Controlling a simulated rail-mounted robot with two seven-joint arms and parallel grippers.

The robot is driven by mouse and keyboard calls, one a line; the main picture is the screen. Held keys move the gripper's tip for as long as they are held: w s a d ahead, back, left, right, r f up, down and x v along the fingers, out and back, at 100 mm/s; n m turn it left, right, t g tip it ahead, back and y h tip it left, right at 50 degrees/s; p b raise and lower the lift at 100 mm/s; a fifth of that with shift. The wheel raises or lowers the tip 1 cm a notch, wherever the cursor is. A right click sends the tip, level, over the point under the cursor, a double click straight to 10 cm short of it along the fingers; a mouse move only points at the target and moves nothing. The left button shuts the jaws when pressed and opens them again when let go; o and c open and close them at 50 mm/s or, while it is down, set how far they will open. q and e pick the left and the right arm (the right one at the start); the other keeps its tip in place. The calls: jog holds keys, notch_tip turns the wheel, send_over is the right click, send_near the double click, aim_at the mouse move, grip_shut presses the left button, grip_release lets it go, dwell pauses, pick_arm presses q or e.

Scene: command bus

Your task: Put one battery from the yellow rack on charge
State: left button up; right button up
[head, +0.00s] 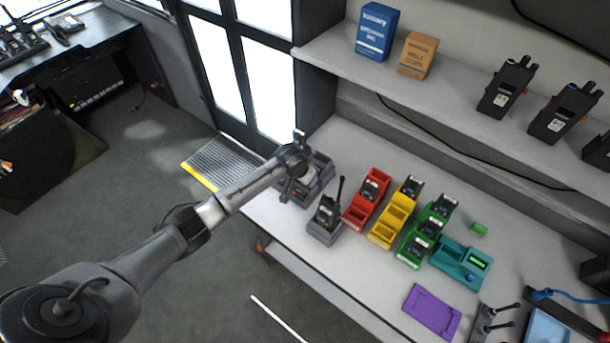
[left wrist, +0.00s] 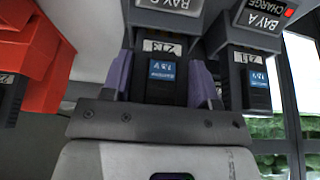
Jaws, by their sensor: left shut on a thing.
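My left gripper (head: 297,182) is at the dark grey charger (head: 322,162) at the back left of the counter. In the left wrist view my left gripper (left wrist: 162,92) has its purple fingers shut on the sides of a dark battery with a blue label (left wrist: 163,72), marked 213. That battery is at a bay of the charger (left wrist: 168,14); how deep it sits is hidden. Another battery (left wrist: 258,85) stands in Bay A, beside a red light marked CHARGE. The yellow rack (head: 392,222) holds one battery (head: 410,187) at its far end; its nearer slots look empty. My right gripper is not in view.
A radio in a grey stand (head: 326,217) is close to my left gripper. A red rack (head: 366,200), a green rack (head: 420,243) and a teal tester (head: 460,262) stand to the right. A purple tray (head: 432,312) lies in front. A shelf (head: 470,95) overhangs the back.

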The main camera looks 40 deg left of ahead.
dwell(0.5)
pick_arm(q)
jog(key=shift+f, duration=0.2)
jog(key=o, duration=1.1)
jog(key=shift+c, duration=0.2)
jog(key=shift+r, duration=0.1)
jog(key=p+v, duration=0.1)
jog(key=v, duration=1.2)
jog(key=shift+r, duration=0.3)
jog(key=shift+s, duration=0.1)
